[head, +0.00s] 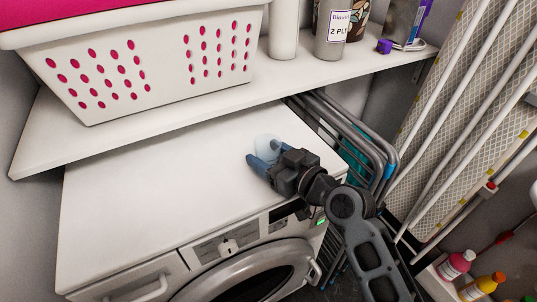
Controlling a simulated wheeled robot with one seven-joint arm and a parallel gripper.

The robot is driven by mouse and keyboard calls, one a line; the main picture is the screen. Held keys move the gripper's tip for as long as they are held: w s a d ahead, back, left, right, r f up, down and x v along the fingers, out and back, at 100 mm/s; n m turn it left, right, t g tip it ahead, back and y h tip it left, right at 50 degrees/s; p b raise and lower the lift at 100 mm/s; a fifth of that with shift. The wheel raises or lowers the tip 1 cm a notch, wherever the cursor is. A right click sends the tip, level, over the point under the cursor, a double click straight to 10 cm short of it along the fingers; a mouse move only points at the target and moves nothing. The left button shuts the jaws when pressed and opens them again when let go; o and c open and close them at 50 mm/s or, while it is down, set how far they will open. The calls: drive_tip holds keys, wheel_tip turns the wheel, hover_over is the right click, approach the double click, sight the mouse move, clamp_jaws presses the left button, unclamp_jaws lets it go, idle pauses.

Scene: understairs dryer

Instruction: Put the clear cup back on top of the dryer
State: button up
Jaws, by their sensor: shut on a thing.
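The clear cup (267,143) is a small, pale, see-through shape at the right part of the dryer's white top. My gripper (263,159) is shut on it, with blue-grey fingers around its near side. The fingers hide part of the cup. The dryer (160,185) has a flat white top and a round door at the front. The cup appears over the top, close to its surface; I cannot tell whether its base touches.
A white shelf (135,140) overhangs the back of the dryer and holds a white basket (150,75) with pink contents and several bottles. Folded grey racks (355,140) and an ironing board (450,110) stand at the right. The dryer top's left and middle are clear.

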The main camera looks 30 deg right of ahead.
drive_tip(key=shift+f, duration=0.25)
drive_tip(key=o, duration=1.1)
drive_tip(key=shift+r, duration=0.1)
drive_tip(key=shift+r, duration=0.2)
drive_tip(key=shift+s+d, duration=0.1)
drive_tip(key=shift+s, duration=0.25)
drive_tip(key=b+v, duration=0.2)
drive_tip(key=v, duration=0.9)
drive_tip(key=shift+s, duration=0.2)
